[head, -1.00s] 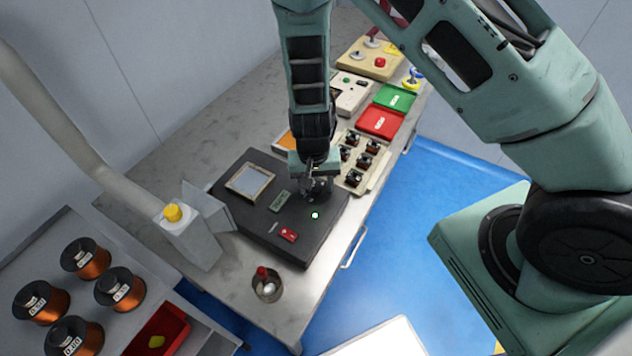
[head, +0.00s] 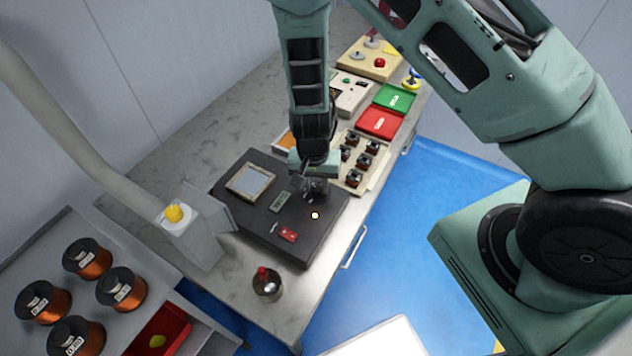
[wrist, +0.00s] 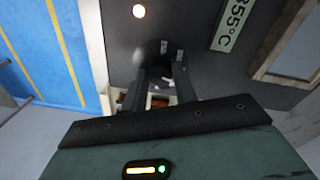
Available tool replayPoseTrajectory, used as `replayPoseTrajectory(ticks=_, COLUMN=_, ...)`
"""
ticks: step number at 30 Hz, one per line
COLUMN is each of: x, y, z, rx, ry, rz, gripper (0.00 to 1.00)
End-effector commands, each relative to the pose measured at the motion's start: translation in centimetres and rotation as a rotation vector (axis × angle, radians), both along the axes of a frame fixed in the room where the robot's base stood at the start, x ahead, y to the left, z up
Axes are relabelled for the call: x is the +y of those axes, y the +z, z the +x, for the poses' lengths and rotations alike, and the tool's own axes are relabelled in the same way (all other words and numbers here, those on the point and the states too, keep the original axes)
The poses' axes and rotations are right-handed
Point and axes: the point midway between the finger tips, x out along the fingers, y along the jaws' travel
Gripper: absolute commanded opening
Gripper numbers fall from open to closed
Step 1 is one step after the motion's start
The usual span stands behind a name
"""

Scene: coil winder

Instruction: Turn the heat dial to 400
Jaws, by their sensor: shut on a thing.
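My gripper (head: 316,183) points down over the black control box (head: 255,215) in the head view, and it hides most of the heat dial there. In the wrist view my gripper's fingers (wrist: 160,75) are closed around the dark round dial (wrist: 155,52), which has small pale marks around it. A greenish display (wrist: 230,25) beside the dial appears to read 355°C; its edge is cut off. The display is also on the box in the head view (head: 279,201), too small to read there. A small lamp (head: 315,215) near the dial glows warm white, orange at its rim.
A red switch (head: 288,234) and a framed pale window (head: 250,182) are on the box. A holder with dark parts (head: 357,160) stands close behind my gripper. A small metal pot (head: 267,285) stands in front.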

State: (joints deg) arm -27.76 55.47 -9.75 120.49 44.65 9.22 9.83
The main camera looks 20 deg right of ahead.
Motion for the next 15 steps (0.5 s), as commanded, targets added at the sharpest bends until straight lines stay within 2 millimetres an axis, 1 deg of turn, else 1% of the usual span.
replayPoseTrajectory(ticks=9, x=-0.05, y=0.14, z=-0.03, rx=0.001, ry=-0.270, rz=0.001, gripper=0.05)
replayPoseTrajectory(ticks=15, x=-0.06, y=0.12, z=0.00, rx=0.002, ry=-0.413, rz=0.001, gripper=0.05)
